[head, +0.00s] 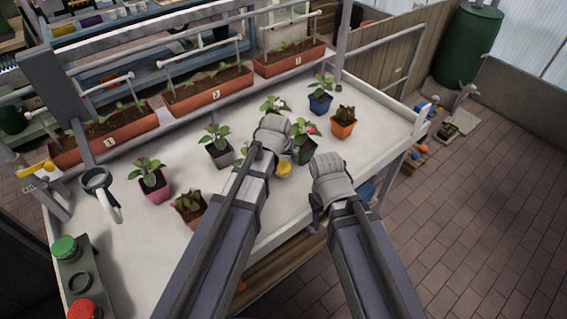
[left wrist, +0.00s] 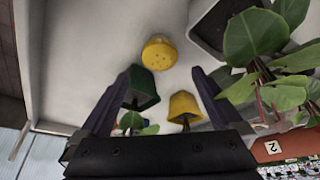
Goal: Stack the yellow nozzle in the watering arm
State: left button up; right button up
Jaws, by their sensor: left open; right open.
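The yellow nozzle (head: 284,169) sits on the white table, partly hidden behind my left arm in the head view. In the left wrist view the yellow nozzle (left wrist: 158,52) shows its round, holed face beyond and between my fingertips. My left gripper (left wrist: 165,78) is open and empty, apart from the nozzle. In the head view my left gripper (head: 272,138) is over the plants near the nozzle. My right gripper (head: 330,175) is right of the nozzle, open; its fingertips are hard to see. A grey ring with a white spout (head: 97,181), possibly the watering arm, is at the table's left.
A dark rack (head: 76,270) at the front left holds a green cap (head: 65,248) and a red cap (head: 83,309), with an empty ring between. Several potted plants crowd the table, including a green pot (left wrist: 143,88) and a yellow pot (left wrist: 184,107). Planters line the back.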

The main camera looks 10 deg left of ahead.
aim_at(282, 166)
pick_arm(q)
jog(key=b+x, duration=0.2)
jog(key=shift+f, duration=0.4)
jog(key=shift+r, duration=0.1)
jog(key=b+x, duration=0.5)
jog(key=shift+w, duration=0.1)
jog(key=shift+c, duration=0.4)
jog(key=c, duration=1.3)
